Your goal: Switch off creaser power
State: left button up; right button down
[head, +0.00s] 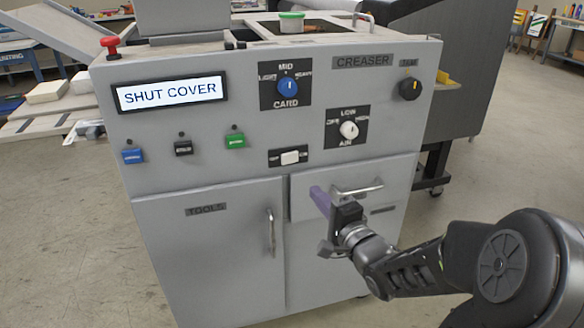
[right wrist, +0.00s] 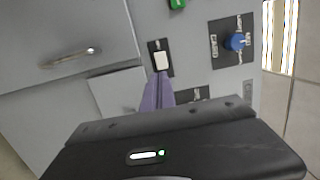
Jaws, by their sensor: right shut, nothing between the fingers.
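The creaser (head: 235,130) is a grey machine with a control panel on its front. A white rocker switch (head: 289,158) on a black plate sits low in the middle of the panel; its label is too small to read. It also shows in the right wrist view (right wrist: 161,61). My right gripper (head: 319,198) has purple fingers, shut and empty, in front of the drawer below and right of the switch. In the right wrist view its fingertips (right wrist: 159,78) are just below the switch and seem apart from it. My left gripper is out of view.
The display (head: 170,92) reads "SHUT COVER". Nearby are a red mushroom button (head: 110,45), blue (head: 133,156), black (head: 183,148) and green (head: 235,140) buttons, a blue card knob (head: 288,85) and a white air knob (head: 349,130). The drawer handle (head: 357,189) sticks out beside my fingers.

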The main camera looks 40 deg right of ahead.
jog(key=shift+w, duration=0.1)
send_near(287, 160)
jog(key=w, duration=0.4)
jog(key=w+d, duration=0.1)
jog(key=w, duration=0.1)
jog(key=shift+w, duration=0.4)
jog(key=shift+d, duration=0.1)
